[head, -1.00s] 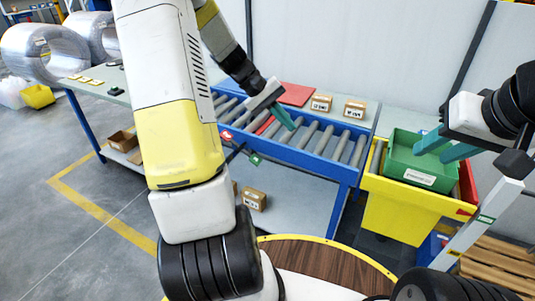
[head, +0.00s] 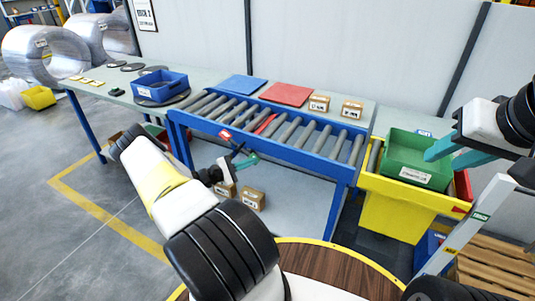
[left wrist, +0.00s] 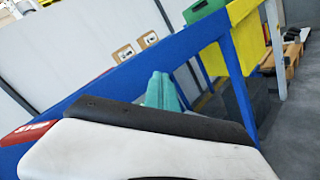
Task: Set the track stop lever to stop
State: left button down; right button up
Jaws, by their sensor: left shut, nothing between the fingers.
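A dark lever (head: 237,147) sits on the blue front rail of the roller track (head: 290,148). A red label (head: 224,135) is on the rail to its upper left; a red label also shows at the left edge of the left wrist view (left wrist: 28,132). My left gripper (head: 247,160) is shut and empty, its teal fingertips just below and right of the lever, close to the rail. I cannot tell if they touch the lever. The shut fingers also show in the left wrist view (left wrist: 164,92). My right gripper (head: 440,153) is open over the green bin (head: 405,176).
A red bar (head: 266,124) lies among the rollers. Behind the track are blue (head: 242,84) and red (head: 287,94) mats and small boxes (head: 319,103). A blue tray (head: 160,87) stands left of the track. More boxes (head: 252,199) sit below the track.

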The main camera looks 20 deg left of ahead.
pick_arm(q)
jog(key=s+a+f+n+t+y, duration=0.2)
jog(key=a+f+n+t+y, duration=0.1)
jog(key=f, duration=0.3)
jog(key=s+a+f+n+t+y, duration=0.3)
jog(key=a+f+n+y, duration=0.1)
jog(key=f+n+y, duration=0.1)
jog(key=shift+s+f, duration=0.25)
jog(key=shift+f, duration=0.2)
jog(key=shift+d, duration=0.1)
jog(key=w+d+r, duration=0.4)
jog(key=w+r, duration=0.1)
jog(key=w, duration=0.4)
jog(key=shift+w+r, duration=0.2)
jog(key=shift+r, duration=0.1)
